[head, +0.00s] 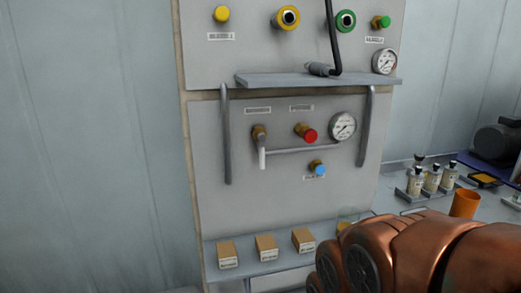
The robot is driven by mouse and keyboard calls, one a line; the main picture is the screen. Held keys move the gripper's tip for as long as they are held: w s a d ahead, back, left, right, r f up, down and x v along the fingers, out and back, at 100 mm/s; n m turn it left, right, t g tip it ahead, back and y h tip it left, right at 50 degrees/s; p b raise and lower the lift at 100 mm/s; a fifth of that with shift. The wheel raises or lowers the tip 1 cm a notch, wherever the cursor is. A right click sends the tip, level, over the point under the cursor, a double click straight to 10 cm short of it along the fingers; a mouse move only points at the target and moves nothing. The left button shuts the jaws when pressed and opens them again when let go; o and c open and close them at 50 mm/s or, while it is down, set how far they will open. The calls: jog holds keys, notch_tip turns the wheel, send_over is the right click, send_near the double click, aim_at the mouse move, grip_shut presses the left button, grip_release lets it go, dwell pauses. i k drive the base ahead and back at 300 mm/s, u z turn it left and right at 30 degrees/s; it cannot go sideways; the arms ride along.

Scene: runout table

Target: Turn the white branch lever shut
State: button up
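The white branch lever (262,158) hangs straight down from a brass valve fitting (259,132) on the lower grey panel (222,205). A thin grey pipe (305,150) runs right from beside the lever to below a round gauge (342,127). The lever stands roughly crosswise to this pipe. Nothing touches the lever. My copper-coloured arm fills the bottom right corner, well below and right of the lever. My gripper does not show.
A red knob (310,136) and a blue knob (320,170) sit right of the lever. Grey upright bars (227,140) flank it, under a shelf (285,80). Several boxes (266,248) stand on a ledge below. Bottles (432,180) and an orange cup (465,204) stand right.

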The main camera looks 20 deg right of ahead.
aim_at(262, 136)
jog(key=u, duration=0.5)
jog(key=k, duration=1.15)
jog(key=u, duration=0.3)
jog(key=i, duration=0.6)
jog(key=u, duration=0.45)
